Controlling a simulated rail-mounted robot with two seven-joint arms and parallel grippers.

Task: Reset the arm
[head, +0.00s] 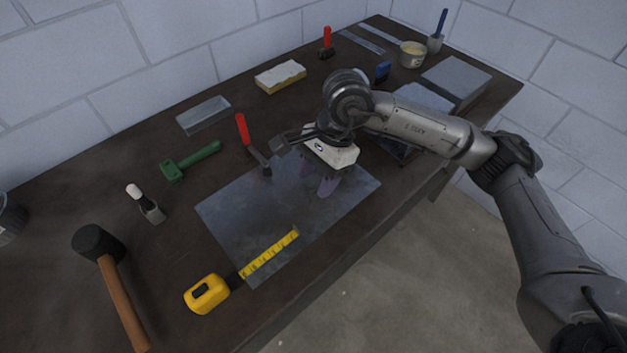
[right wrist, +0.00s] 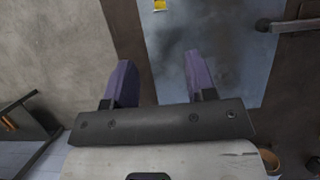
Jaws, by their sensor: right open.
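My right gripper (head: 328,186) is over the right part of a flat grey metal sheet (head: 235,210) on the dark workbench. Its two purple fingers point down, apart and empty. In the right wrist view the open fingers (right wrist: 158,78) show with the sheet (right wrist: 230,70) beyond and to their right. I cannot tell whether the fingertips touch the sheet. My right arm reaches in from the right side of the head view. My left gripper is in neither view.
A yellow tape measure (head: 207,293) lies extended onto the sheet. A red-handled hammer (head: 243,133) is close left of my right gripper. A mallet (head: 121,290), green tool (head: 190,162), sponge (head: 280,76) and metal tray (head: 203,114) lie around. Open floor (head: 430,280) lies beyond the bench's front edge.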

